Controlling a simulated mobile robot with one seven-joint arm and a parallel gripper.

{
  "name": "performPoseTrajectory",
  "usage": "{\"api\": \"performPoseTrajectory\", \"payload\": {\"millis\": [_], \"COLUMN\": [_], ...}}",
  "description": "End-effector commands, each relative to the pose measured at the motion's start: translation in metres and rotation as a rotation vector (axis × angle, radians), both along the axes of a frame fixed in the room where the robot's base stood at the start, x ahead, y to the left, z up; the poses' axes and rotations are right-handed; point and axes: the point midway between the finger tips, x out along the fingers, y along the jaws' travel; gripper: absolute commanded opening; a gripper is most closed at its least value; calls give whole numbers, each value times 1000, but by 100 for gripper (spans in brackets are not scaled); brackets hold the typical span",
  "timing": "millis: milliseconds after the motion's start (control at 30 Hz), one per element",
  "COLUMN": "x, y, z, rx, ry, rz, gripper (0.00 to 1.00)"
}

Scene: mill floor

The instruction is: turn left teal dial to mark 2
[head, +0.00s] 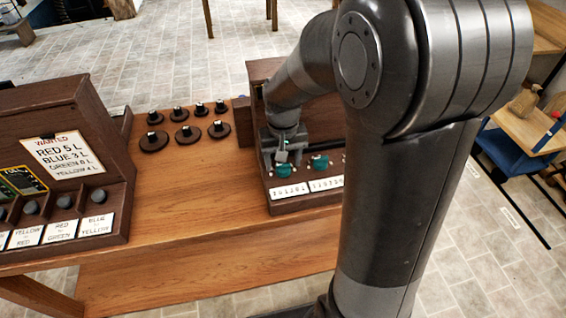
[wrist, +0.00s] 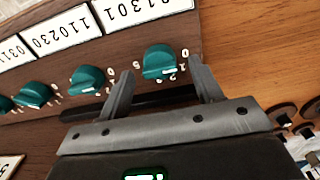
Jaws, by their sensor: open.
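A row of teal dials sits on a dark wooden panel. In the head view the left teal dial (head: 284,171) is just below my gripper (head: 283,152), and another teal dial (head: 319,162) is to its right. The wrist view shows the panel upside down, so the left teal dial (wrist: 158,62) is rightmost there. My gripper (wrist: 161,72) is open, with one finger on each side of this dial. I cannot tell whether the fingers touch it. Small numerals ring the dial, but its setting is unclear.
White number plates (head: 290,190) lie along the panel below the dials. Several dark round weights or knobs (head: 187,134) stand on the wooden bench (head: 180,200) to the left. A box with a "WANTED" notice (head: 62,152) stands at the far left. Bare bench lies between them.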

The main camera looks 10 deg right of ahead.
Motion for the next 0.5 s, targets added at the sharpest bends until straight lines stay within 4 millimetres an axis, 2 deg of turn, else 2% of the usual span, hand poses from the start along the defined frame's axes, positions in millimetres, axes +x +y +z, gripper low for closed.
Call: {"api": "performPoseTrajectory", "payload": {"millis": [200, 467, 500], "x": [-1, 0, 0], "y": [0, 0, 0], "z": [-16, -17, -17], "rx": [0, 0, 0], "ry": [2, 0, 0], "rz": [0, 0, 0], "gripper": [59, 59, 57]}}
